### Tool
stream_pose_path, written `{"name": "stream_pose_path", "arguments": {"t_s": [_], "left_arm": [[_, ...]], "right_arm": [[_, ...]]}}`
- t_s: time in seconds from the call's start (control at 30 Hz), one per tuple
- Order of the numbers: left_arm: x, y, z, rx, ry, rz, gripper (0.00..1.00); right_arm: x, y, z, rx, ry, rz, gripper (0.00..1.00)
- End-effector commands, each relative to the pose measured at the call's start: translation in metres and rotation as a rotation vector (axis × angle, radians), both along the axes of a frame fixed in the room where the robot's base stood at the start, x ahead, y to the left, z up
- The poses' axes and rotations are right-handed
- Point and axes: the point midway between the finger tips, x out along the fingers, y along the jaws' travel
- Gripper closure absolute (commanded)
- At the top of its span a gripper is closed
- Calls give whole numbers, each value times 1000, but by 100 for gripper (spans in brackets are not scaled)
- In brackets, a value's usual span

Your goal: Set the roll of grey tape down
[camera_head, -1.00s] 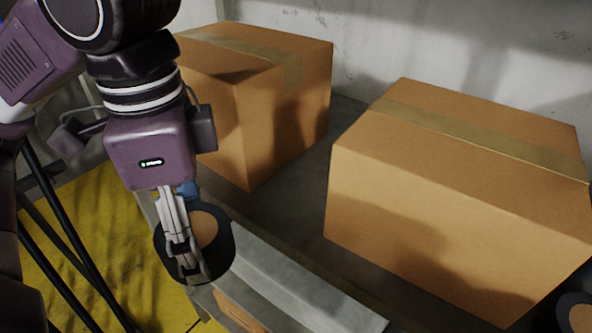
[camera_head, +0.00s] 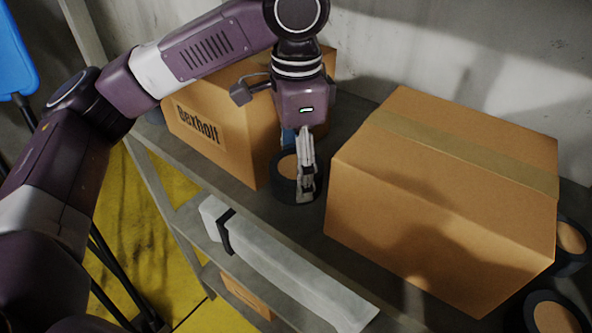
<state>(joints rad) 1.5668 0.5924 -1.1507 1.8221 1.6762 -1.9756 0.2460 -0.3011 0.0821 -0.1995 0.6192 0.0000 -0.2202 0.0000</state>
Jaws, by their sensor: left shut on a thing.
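The roll of tape (camera_head: 284,189), dark grey with a brown core, is in the gap between two cardboard boxes. My left gripper (camera_head: 307,188) points down and is shut on the right side of its ring. The roll lies flat, at or just above the shelf top (camera_head: 240,195); I cannot tell whether it touches. The fingers hide part of the roll. My right gripper is not in view.
A cardboard box (camera_head: 210,130) stands close on the left and a larger one (camera_head: 400,220) close on the right. Two more rolls (camera_head: 570,238) (camera_head: 553,318) lie at the right edge. A long grey piece (camera_head: 290,272) lies below the shelf's front edge.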

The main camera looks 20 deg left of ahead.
Motion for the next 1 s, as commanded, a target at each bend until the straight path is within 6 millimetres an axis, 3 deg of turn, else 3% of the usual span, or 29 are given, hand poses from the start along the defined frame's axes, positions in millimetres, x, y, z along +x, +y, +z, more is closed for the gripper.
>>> {"name": "stream_pose_path", "arguments": {"t_s": [0.03,0.2,0.57,0.6,0.63,1.0], "left_arm": [[-1,1,-5,1,4,1,66],[-1,1,-24,0,1,1,66],[-1,1,-29,-1,1,1,66],[-1,1,-30,-1,1,1,34],[-1,1,-29,-1,1,1,31],[-1,1,-25,-1,-1,1,29]], "right_arm": [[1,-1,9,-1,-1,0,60],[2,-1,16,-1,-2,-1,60],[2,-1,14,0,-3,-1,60],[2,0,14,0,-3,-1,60],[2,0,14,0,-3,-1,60],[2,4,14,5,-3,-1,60]]}}
